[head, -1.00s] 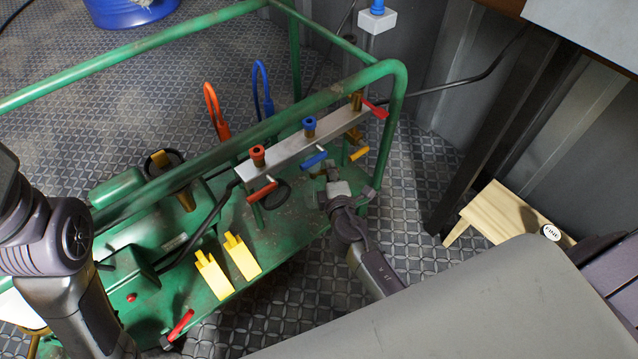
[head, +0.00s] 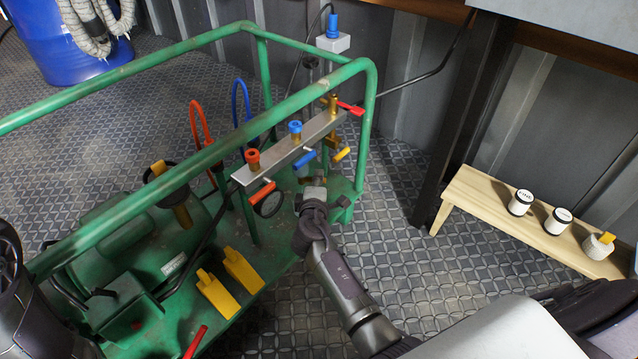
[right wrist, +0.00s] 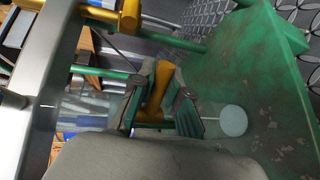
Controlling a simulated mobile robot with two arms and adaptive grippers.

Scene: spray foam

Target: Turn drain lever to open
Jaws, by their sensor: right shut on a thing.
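A bent brass piece (right wrist: 156,92), which looks like the drain lever, sits between the fingers of my right gripper (right wrist: 160,110) in the right wrist view. The gripper is shut on it. In the head view my right gripper (head: 313,190) is low at the right end of the green frame, below the grey manifold bar (head: 290,148); it hides most of the brass piece there. On the bar are a red lever (head: 262,194), a blue lever (head: 304,159) and a yellow lever (head: 342,154). Only part of my left arm shows at the left edge; its gripper is out of view.
Green frame rails (head: 362,110) rise around the manifold. Two yellow wedge-shaped parts (head: 242,270) stand on the green base. A wooden bench (head: 465,195) with white jars (head: 520,203) stands at the right. A blue drum (head: 75,50) is at the back left.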

